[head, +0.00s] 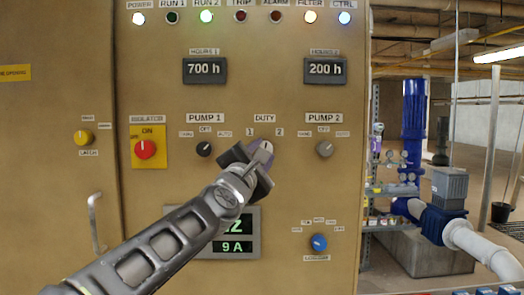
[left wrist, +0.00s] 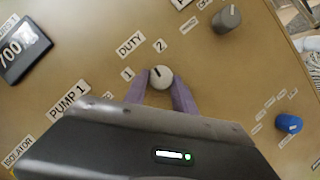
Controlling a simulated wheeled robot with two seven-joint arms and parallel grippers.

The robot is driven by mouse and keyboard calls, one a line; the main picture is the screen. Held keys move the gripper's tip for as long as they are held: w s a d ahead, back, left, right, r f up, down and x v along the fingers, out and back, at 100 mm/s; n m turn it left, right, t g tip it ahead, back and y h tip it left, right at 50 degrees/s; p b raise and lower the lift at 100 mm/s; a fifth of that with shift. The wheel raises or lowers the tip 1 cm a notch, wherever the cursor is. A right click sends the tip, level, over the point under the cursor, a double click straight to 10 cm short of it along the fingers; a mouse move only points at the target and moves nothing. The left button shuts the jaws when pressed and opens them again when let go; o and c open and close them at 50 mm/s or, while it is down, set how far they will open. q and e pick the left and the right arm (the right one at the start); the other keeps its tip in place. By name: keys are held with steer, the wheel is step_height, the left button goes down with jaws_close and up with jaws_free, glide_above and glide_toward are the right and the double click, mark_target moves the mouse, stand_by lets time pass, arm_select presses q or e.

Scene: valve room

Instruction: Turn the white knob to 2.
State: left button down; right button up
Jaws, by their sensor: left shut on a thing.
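The white knob (left wrist: 162,80) is the DUTY selector on the beige panel, with labels 1 and 2 above it. In the left wrist view its dark pointer mark leans up and left, between the 1 and the 2. My left gripper (left wrist: 163,89) has its purple fingers on both sides of the knob and is shut on it. In the head view the left gripper (head: 261,155) reaches up from the lower left and hides most of the knob. My right gripper is not in view.
A black PUMP 1 knob (head: 204,149) and a grey PUMP 2 knob (head: 324,149) flank the DUTY knob. A red isolator knob (head: 145,149) is further left. A blue knob (head: 319,242) is below right. A metal handle (head: 96,222) stands out at left.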

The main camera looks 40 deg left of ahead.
arm_select(q)
steer(key=m+p, duration=0.2)
steer(key=p, duration=0.1)
steer(key=m+g+h+p, duration=0.1)
steer(key=m+p, duration=0.2)
steer(key=m+g+h+p, duration=0.1)
steer(key=m+p, duration=0.1)
steer(key=p, duration=0.1)
steer(key=shift+r+m, duration=0.35)
steer(key=shift+m, duration=0.05)
steer(key=c, duration=1)
jaws_free()
steer(key=shift+s, duration=0.1)
